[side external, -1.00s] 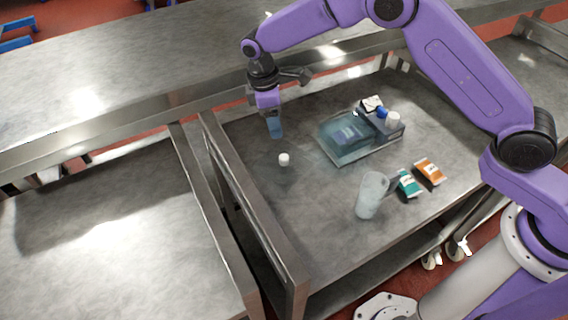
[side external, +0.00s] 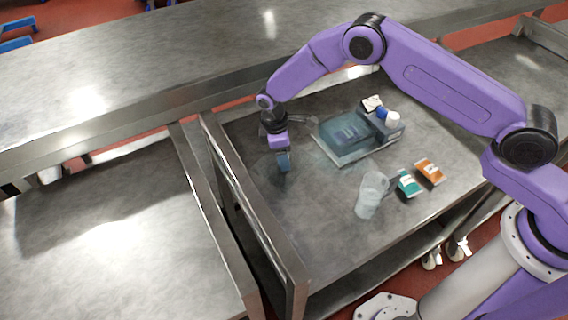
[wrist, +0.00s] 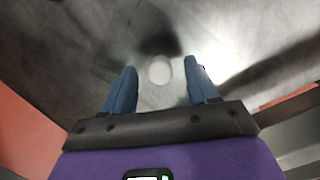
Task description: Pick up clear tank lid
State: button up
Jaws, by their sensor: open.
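The clear tank lid (wrist: 118,45) shows in the wrist view as a faint see-through sheet with a round white knob (wrist: 159,71). It lies on the metal table. In the side external view the lid is barely visible (side external: 262,168), and my gripper hides its knob. My gripper (side external: 284,167) points down over the lid. Its two blue fingers are open, one on each side of the knob in the wrist view (wrist: 160,66). I cannot tell whether the fingertips touch the lid.
A clear bluish tank (side external: 345,150) with a dark unit (side external: 385,128) stands right of my gripper. A clear jug (side external: 371,195), a teal packet (side external: 408,184) and an orange packet (side external: 430,172) are nearer the front. A raised metal rail (side external: 245,205) edges the table's left side.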

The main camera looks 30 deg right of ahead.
jog(key=shift+f, duration=0.45)
grip_shut()
jog(key=shift+r, duration=0.2)
